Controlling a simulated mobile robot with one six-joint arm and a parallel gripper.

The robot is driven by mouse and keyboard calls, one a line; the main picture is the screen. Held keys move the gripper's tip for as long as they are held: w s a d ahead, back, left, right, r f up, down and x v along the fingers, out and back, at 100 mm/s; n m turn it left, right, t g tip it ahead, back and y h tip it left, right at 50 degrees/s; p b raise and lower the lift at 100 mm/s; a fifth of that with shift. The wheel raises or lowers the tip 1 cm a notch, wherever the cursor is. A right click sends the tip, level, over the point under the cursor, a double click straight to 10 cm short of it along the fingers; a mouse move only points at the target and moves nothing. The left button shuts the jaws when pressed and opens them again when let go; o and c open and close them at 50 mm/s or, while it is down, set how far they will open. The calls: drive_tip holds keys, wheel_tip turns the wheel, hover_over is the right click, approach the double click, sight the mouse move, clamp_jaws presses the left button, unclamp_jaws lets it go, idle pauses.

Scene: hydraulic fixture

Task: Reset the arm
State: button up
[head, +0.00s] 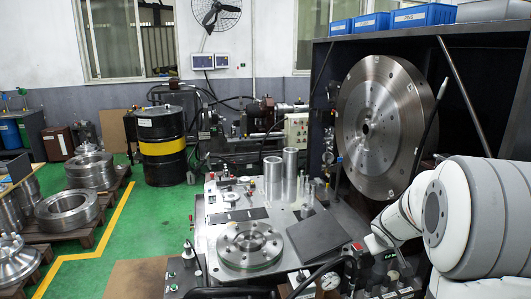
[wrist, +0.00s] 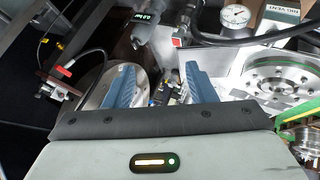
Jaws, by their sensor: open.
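My gripper (wrist: 158,72) shows in the wrist view with its two blue fingers well apart and nothing seen between them. Beyond the fingers are a dark gap and small fittings of the hydraulic fixture, too small to make out. My white arm (head: 440,215) comes in from the right edge of the head view and reaches down toward the fixture's right side. I cannot make out the gripper's fingers in the head view. The fixture's metal table (head: 225,262) carries a round flange (head: 250,246), which also shows at the right of the wrist view (wrist: 283,72).
A large upright steel disc (head: 385,115) stands in a dark frame behind my arm. Two metal cylinders (head: 273,177) rise from the table. Green floor (head: 140,225) is open at left.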

drive_tip(key=s+a+r+m+g+y, duration=0.1)
drive_tip(key=s+a+r+g+y, duration=0.1)
drive_tip(key=s+a, duration=0.7)
drive_tip(key=s+a+r+m+g+y, duration=0.1)
drive_tip(key=s+a, duration=0.8)
drive_tip(key=s, duration=1)
drive_tip(key=shift+s+a+r+m+g+y, duration=0.35)
drive_tip(key=shift+r+g+y, duration=0.2)
drive_tip(key=shift+r, duration=0.3)
drive_tip(key=shift+d, duration=0.15)
